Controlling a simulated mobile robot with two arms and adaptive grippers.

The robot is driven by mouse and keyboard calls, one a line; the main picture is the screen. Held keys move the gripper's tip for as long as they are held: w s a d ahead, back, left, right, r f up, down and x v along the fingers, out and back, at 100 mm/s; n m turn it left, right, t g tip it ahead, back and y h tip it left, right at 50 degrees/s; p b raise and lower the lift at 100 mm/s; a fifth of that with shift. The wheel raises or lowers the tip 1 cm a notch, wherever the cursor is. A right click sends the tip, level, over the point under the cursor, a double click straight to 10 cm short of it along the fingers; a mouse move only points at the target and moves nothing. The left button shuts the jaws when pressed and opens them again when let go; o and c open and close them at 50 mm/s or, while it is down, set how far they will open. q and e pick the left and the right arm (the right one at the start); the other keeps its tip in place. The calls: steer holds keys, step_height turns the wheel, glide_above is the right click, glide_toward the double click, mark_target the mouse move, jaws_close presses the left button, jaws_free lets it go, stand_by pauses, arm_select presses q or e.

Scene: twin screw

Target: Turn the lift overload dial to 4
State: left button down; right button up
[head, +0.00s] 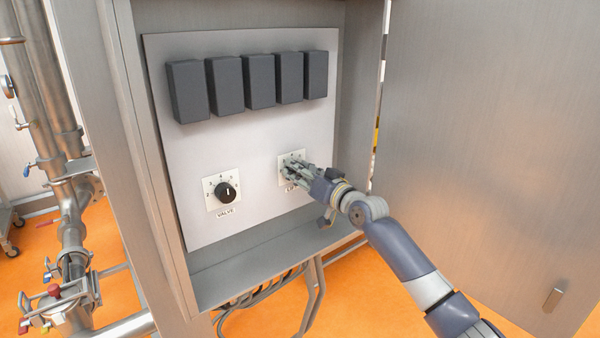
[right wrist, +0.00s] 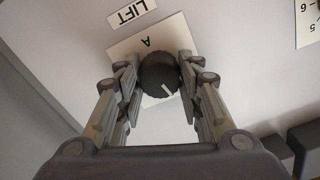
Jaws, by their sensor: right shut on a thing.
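The lift overload dial (right wrist: 158,72) is a round black knob on a white plate (right wrist: 122,48) in the right wrist view. The letter A is printed on the plate, and a LIFT label (right wrist: 132,11) lies beyond it. A white line on the knob points toward the lower right of that view. My right gripper (right wrist: 158,80) has its fingers on both sides of the knob, shut on it. In the head view my right gripper (head: 292,170) covers the knob, and only part of its plate (head: 290,156) shows. The plate's numbers are mostly hidden. My left gripper is not in view.
A second black dial, labelled VALVE (head: 227,192), sits to the left on the same grey panel (head: 250,142). Several dark boxes (head: 259,80) line the panel above. The cabinet's open door (head: 480,130) stands at right. Pipes (head: 62,180) stand at left.

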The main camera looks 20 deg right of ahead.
steer(key=shift+m, duration=1.2)
steer(key=o, duration=1.1)
steer(key=shift+c, duration=0.2)
steer(key=v, duration=1.2)
steer(key=shift+f, duration=0.1)
